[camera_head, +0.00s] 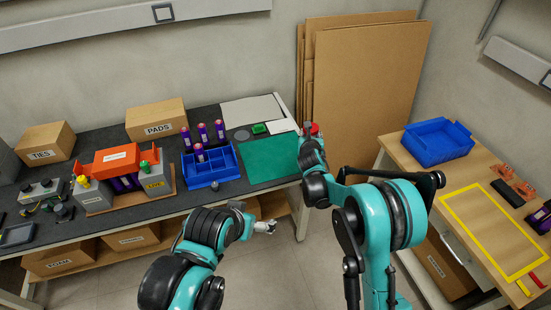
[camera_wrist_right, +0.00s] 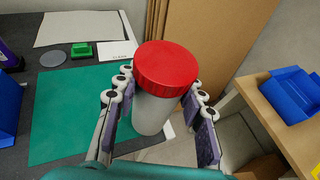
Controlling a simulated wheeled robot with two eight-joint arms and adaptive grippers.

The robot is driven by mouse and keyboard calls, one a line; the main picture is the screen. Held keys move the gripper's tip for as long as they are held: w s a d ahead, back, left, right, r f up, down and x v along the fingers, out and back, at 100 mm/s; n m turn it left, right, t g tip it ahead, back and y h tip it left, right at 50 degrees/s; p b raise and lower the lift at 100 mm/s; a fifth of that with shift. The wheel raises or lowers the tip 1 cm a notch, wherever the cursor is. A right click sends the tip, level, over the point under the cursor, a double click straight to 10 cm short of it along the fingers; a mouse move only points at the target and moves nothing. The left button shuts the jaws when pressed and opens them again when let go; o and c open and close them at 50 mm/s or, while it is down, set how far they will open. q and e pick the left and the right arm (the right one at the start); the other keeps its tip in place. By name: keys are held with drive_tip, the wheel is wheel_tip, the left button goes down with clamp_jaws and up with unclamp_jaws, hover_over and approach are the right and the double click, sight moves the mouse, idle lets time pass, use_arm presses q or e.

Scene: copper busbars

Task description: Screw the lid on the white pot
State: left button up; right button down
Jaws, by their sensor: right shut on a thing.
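The white pot (camera_wrist_right: 152,112) is an upright pale cylinder with a red lid (camera_wrist_right: 166,66) on its top, seen in the right wrist view. In the head view the lid (camera_head: 311,129) shows at the far right end of the dark table, with the pot mostly hidden behind my right arm. My right gripper (camera_wrist_right: 161,92) has its fingers on both sides, with the tips at the lid's rim, shut on the lid. How tightly the lid sits is not visible. My left gripper (camera_head: 268,227) hangs in front of the table, away from the pot; its opening is too small to tell.
A green mat (camera_head: 270,159) lies left of the pot, with a green block (camera_head: 260,128) and a grey disc (camera_head: 242,135) behind it. A blue divided tray (camera_head: 211,181) stands further left. Cardboard sheets (camera_head: 362,85) lean behind. A wooden table with a blue bin (camera_head: 438,142) is at right.

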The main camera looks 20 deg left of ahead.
drive_tip(key=shift+n+y, duration=0.3)
drive_tip(key=a, duration=0.1)
drive_tip(key=w+a+f, duration=0.1)
drive_tip(key=a, duration=0.1)
drive_tip(key=shift+w+a+f, duration=0.15)
drive_tip(key=shift+w+a, duration=0.15)
drive_tip(key=shift+w, duration=0.05)
drive_tip(key=w+a+f+b, duration=0.3)
drive_tip(key=a+f, duration=0.4)
drive_tip(key=a, duration=0.4)
drive_tip(key=shift+a, duration=0.1)
wheel_tip(320, 180, down, 4)
drive_tip(key=shift+b, duration=0.85)
